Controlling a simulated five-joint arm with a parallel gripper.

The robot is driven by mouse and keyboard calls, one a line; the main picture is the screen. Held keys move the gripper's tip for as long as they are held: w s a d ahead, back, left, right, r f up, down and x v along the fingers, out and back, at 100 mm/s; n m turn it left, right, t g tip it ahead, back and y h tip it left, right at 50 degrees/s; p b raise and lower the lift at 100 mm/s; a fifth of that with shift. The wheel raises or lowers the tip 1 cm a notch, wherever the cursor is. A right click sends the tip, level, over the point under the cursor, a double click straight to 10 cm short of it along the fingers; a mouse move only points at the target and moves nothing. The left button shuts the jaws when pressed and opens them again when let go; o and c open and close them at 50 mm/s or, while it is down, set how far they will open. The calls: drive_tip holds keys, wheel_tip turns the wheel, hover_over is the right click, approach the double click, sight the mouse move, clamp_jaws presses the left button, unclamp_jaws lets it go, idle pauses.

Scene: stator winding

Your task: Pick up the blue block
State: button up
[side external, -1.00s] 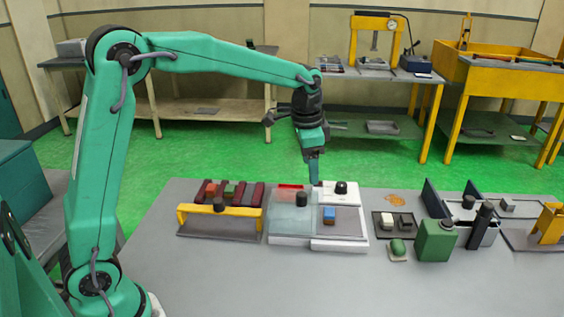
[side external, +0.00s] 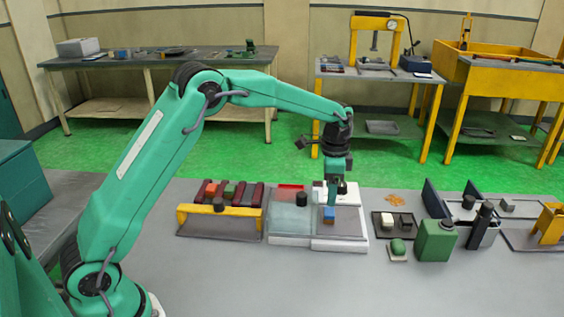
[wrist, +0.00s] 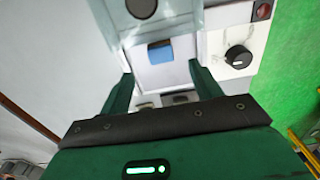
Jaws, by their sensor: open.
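The blue block (side external: 328,213) sits on the grey right-hand part of a white-edged fixture (side external: 338,245) on the table. It also shows in the wrist view (wrist: 160,53), beyond the fingertips and roughly centred between them. My gripper (side external: 337,193) points down just above the block, its fingertips close to the block's top. In the wrist view my gripper (wrist: 160,72) has its two green fingers spread apart with nothing held between them. In the side view I cannot tell whether a finger touches the block.
A clear cover with a dark knob (side external: 302,199) stands just left of the block. A control panel with a black knob (wrist: 239,56) is nearby. A yellow-railed rack (side external: 220,211) is at left, a green container (side external: 435,240) at right.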

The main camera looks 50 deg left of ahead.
sight(329, 211)
drive_tip(key=shift+f, duration=3.5)
drive_tip(key=c, duration=1.1)
drive_tip(key=shift+r, duration=0.2)
drive_tip(key=shift+w+r, duration=0.1)
drive_tip(key=shift+r, duration=0.5)
drive_tip(key=r, duration=0.2)
drive_tip(key=d+r, duration=0.1)
drive_tip(key=shift+s+r, duration=0.1)
drive_tip(key=shift+s, duration=0.2)
drive_tip(key=s+d+r, duration=0.2)
drive_tip(key=d, duration=0.1)
drive_tip(key=s+d+r, duration=0.4)
drive_tip(key=d, duration=0.1)
drive_tip(key=shift+d+r, duration=0.15)
drive_tip(key=shift+d, duration=0.2)
